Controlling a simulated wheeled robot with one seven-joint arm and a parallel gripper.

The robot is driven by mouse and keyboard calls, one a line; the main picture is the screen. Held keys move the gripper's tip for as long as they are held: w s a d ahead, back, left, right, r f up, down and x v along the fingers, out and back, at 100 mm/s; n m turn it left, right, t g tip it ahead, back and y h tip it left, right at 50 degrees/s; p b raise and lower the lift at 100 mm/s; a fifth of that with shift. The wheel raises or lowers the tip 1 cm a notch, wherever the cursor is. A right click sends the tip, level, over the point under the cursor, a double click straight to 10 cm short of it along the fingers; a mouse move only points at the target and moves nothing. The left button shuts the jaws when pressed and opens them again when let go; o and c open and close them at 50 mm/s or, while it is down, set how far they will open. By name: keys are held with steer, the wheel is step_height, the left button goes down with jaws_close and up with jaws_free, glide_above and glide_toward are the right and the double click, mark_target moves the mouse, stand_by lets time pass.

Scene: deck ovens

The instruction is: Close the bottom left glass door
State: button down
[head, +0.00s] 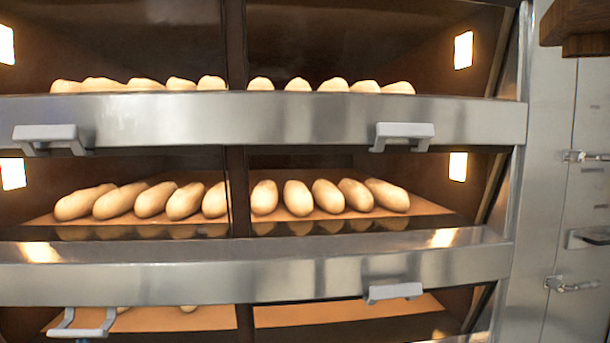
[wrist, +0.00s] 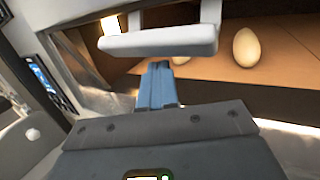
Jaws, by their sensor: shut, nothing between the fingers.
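The bottom left glass door shows mainly by its pale grey handle (head: 83,325) at the lower left of the head view. This handle hangs lower than the bottom right handle (head: 393,292) and is seen more from above, so the door looks tilted open. The glass itself is hard to make out. In the wrist view a pale handle (wrist: 158,42) spans the upper middle. My gripper (wrist: 158,68) has its blue fingers together and empty, with the tips just at the near edge of this handle. I cannot tell whether they touch it. My gripper is not clearly visible in the head view.
Steel fronts (head: 250,275) run across the oven decks, with upper handles (head: 402,135) sticking out. Several loaves (head: 155,200) lie inside. A wooden piece (head: 580,25) juts in at upper right.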

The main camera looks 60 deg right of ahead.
mark_target(78, 337)
stand_by(0.4)
steer(key=shift+r+p, duration=1.75)
steer(key=shift+r, duration=0.5)
steer(key=shift+s+a+f, duration=0.15)
steer(key=shift+f, duration=0.05)
steer(key=f+p+v, duration=0.1)
steer(key=v, duration=0.6)
steer(key=shift+p, duration=0.3)
